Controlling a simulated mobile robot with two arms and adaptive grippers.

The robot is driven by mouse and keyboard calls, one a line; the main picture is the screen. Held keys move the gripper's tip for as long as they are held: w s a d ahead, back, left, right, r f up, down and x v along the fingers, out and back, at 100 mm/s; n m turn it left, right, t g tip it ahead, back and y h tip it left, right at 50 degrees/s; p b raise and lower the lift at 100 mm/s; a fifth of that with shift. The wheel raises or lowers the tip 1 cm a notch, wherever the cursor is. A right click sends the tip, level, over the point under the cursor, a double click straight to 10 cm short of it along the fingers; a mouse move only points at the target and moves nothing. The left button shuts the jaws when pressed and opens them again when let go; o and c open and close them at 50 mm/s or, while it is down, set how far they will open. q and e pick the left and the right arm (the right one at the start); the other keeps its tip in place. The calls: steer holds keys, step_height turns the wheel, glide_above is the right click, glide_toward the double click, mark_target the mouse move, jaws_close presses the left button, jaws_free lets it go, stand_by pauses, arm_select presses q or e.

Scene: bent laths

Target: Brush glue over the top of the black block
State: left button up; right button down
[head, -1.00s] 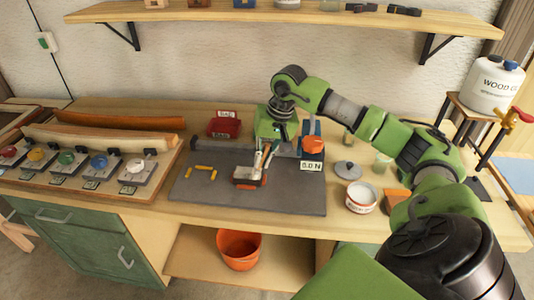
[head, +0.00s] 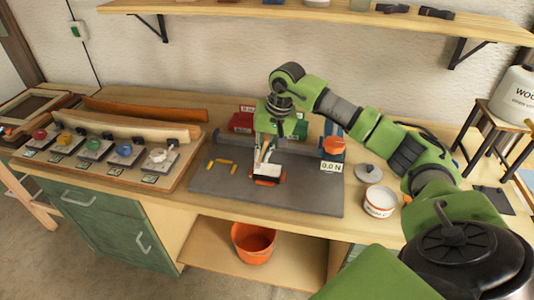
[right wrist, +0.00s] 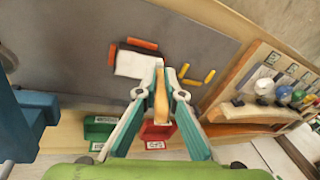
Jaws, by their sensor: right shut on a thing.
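My right gripper (head: 266,143) hangs over the grey mat and points down. It is shut on a brush with a wooden handle, also seen in the right wrist view (right wrist: 161,100). The brush tip is close to the near edge of the block (right wrist: 135,64) in that view; I cannot tell whether it touches. The block (head: 266,170) lies on the mat between orange-red strips (right wrist: 142,43). Its top looks white in both views, and little black shows. An open white glue tub (head: 380,203) stands right of the mat. My left gripper is not in view.
The grey mat (head: 225,197) carries several yellow pieces (head: 224,162) at left. A display (head: 331,167) reads 0.0 N. A grey lid (head: 369,173) lies behind the tub. Red (head: 241,122) and green boxes stand behind. A board with coloured-knob clamps (head: 95,146) is at left.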

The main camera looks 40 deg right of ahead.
steer(key=s+d+b, duration=0.3)
steer(key=s+d, duration=0.2)
steer(key=s, duration=0.1)
stand_by(0.7)
step_height(320, 180, up, 6)
steer(key=p, duration=0.3)
steer(key=shift+p, duration=0.35)
steer(key=shift+r, duration=0.15)
step_height(320, 180, up, 3)
steer(key=shift+f+p, duration=0.1)
steer(key=shift+p, duration=1)
steer(key=shift+w, duration=0.1)
